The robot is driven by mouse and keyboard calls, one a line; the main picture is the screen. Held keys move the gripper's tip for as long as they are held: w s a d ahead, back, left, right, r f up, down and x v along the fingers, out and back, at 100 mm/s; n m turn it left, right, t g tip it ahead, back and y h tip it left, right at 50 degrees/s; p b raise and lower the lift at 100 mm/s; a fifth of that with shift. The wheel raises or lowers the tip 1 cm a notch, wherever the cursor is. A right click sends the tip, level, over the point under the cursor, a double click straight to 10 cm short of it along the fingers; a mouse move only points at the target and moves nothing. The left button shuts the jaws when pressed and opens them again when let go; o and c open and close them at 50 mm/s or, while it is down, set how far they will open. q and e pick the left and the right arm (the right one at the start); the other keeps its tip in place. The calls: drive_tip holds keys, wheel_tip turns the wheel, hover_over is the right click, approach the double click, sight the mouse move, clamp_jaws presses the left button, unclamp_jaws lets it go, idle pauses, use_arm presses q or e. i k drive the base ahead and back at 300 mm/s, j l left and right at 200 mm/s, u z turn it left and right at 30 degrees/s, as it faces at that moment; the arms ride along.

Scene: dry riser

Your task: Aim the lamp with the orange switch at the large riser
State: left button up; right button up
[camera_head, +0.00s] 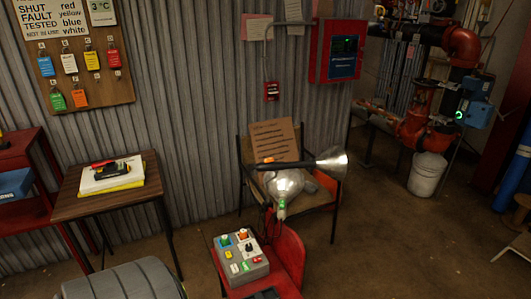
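A lamp with a black body and a silver cone head (332,163) is at the chair in the middle. Its head points right, and a small orange part, perhaps its switch, shows at its left end (268,160). A second lamp (287,184) with a round bright head faces toward me just below it, with a green part (281,204) under the head. Red riser pipework (414,128) stands at the back right; I cannot tell which pipe is the large riser. Neither of my grippers is in view.
The wooden chair (320,196) holds a written cardboard sign (275,141). A grey switch box (240,256) sits on a red stand in front. A small table (108,205) stands left. A white bucket (427,175) is under the pipes. Floor at right is mostly clear.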

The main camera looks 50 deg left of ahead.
sight(333, 162)
drive_tip(key=u, duration=1.4)
